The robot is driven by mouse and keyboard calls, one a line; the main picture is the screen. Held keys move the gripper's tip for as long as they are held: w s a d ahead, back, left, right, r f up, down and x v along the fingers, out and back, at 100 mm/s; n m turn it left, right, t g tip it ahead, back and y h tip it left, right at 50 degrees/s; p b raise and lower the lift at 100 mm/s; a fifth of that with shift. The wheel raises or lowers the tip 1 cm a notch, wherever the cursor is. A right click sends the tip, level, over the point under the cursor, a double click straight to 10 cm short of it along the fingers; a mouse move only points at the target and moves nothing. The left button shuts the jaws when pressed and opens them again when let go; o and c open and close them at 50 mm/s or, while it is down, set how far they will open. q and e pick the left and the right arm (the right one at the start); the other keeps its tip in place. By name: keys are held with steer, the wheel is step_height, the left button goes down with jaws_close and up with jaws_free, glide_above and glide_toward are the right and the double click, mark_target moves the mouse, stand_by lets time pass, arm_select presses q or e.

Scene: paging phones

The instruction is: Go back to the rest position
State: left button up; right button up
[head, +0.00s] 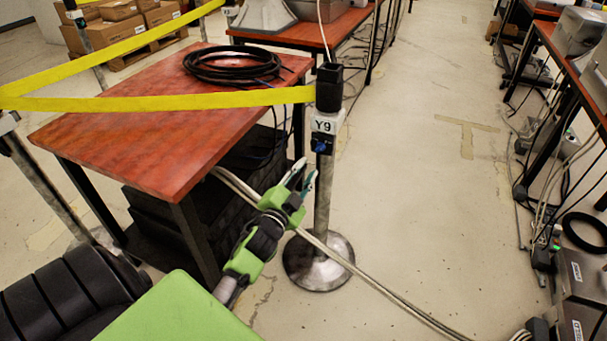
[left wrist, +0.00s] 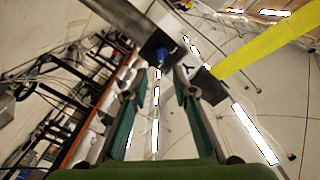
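My left gripper (head: 304,178) is beside the stanchion post (head: 322,195), pointing up. In the left wrist view its two green fingers (left wrist: 157,82) stand apart with a gap and nothing held between them. In the left wrist view the blue piece (left wrist: 160,56) and the sign (left wrist: 188,68) show just beyond the fingertips. I cannot tell whether the gripper touches the post. My right gripper is not in view.
Yellow barrier tape (head: 180,101) runs left from the post in front of a red-brown table (head: 150,145) with a coiled black cable (head: 232,66). Pale cables (head: 385,293) cross the floor past the round post base (head: 318,263). The aisle floor (head: 430,190) right of the post is mostly clear.

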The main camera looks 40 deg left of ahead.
arm_select(q)
steer(key=shift+s+d, duration=0.1)
steer(key=shift+s, duration=0.4)
